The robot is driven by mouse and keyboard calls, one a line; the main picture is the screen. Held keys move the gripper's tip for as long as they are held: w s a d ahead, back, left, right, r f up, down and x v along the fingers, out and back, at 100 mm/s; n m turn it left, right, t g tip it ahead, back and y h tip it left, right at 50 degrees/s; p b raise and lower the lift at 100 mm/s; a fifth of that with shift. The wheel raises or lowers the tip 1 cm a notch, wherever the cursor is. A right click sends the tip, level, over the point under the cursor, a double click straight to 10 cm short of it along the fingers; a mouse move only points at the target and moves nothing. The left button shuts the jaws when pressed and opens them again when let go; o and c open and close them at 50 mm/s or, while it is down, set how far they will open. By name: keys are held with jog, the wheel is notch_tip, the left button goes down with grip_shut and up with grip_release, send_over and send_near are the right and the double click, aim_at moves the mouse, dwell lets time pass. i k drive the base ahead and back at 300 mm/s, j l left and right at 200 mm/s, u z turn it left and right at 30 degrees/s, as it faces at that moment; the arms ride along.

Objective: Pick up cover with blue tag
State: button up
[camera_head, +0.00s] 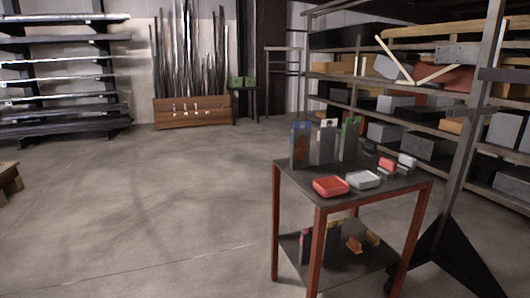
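A small two-level cart (290,178) with a dark top and red legs stands right of centre. On its back left part stands an upright dark grey slab with a blue top (301,145), which seems to be the cover with the blue tag. It has an orange-red patch on its face. Beside it, to the right, stand a similar slab with a white top (326,143) and one with a green top (348,140). The three stand apart with narrow gaps. My gripper is not in view.
A red shallow box (330,187) and a white one (363,180) lie at the cart's front. Small red and white pieces (387,165) sit at right. The lower shelf (345,262) holds more parts. A loaded rack (430,90) stands behind.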

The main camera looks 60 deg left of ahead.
aim_at(300, 137)
jog(key=u, duration=2.25)
jog(key=j+z, duration=0.1)
jog(key=z, duration=0.45)
jog(key=i+j+z, duration=0.1)
jog(key=j+z, duration=0.3)
jog(key=j, duration=0.4)
jog(key=j+z, duration=0.4)
jog(key=j, duration=0.4)
